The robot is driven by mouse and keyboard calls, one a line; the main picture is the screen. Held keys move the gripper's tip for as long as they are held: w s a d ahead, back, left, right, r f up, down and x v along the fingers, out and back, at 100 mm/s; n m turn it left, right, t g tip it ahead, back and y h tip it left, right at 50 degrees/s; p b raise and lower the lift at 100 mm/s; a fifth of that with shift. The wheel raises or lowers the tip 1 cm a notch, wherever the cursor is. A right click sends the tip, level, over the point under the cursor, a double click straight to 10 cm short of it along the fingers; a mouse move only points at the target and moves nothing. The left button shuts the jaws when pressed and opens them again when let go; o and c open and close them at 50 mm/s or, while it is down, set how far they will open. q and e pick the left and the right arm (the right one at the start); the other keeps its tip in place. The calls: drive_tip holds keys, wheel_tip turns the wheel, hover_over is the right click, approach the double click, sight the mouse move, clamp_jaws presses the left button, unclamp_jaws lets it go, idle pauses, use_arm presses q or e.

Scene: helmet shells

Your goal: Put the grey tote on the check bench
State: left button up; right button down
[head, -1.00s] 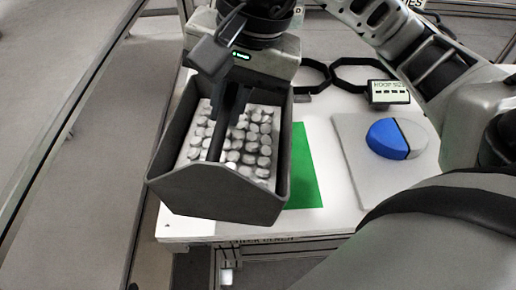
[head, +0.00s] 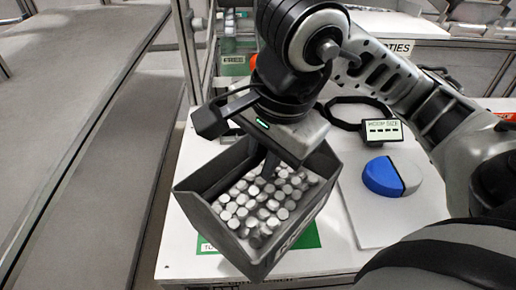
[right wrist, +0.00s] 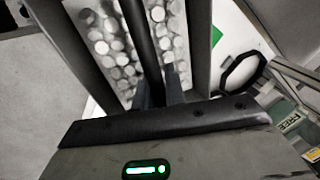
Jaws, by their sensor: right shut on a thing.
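The grey tote (head: 222,240) is an open box full of pale round pieces, with a bar across its middle. My right gripper (head: 268,168) is shut on that bar from above. The tote is turned at an angle over the white check bench (head: 180,256), covering much of a green patch (head: 310,238). I cannot tell whether its bottom touches the bench. In the right wrist view, the fingers (right wrist: 160,94) close on the bar of the tote (right wrist: 200,45), with round pieces on both sides. My left gripper is not in view.
On the bench to the right are a blue and white shell (head: 383,177) on a pale plate (head: 360,222), a small display (head: 383,131) and a dark hoop (head: 340,112). A post stands behind on the left. A grey strip runs along the left.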

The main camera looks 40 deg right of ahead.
sight(261, 188)
drive_tip(key=w, duration=0.1)
drive_tip(key=w+d+f, duration=0.1)
drive_tip(key=w+d+b, duration=0.1)
drive_tip(key=shift+w+f, duration=0.2)
drive_tip(key=shift+f, duration=0.2)
drive_tip(key=w+f, duration=0.1)
drive_tip(key=w+d+f, duration=0.1)
drive_tip(key=f, duration=0.1)
drive_tip(key=w+d+f, duration=0.1)
drive_tip(key=w, duration=0.1)
drive_tip(key=shift+d+f, duration=0.15)
drive_tip(key=shift+f, duration=0.25)
drive_tip(key=shift+w+d+f, duration=0.2)
drive_tip(key=shift+w+f, duration=0.05)
drive_tip(key=shift+f, duration=0.15)
drive_tip(key=f, duration=0.3)
drive_tip(key=shift+w+f+p, duration=0.2)
drive_tip(key=shift+f+p, duration=0.1)
drive_tip(key=shift+p, duration=0.1)
drive_tip(key=c, duration=1.5)
unclamp_jaws()
drive_tip(key=shift+o, duration=0.2)
drive_tip(key=shift+d+r, duration=0.1)
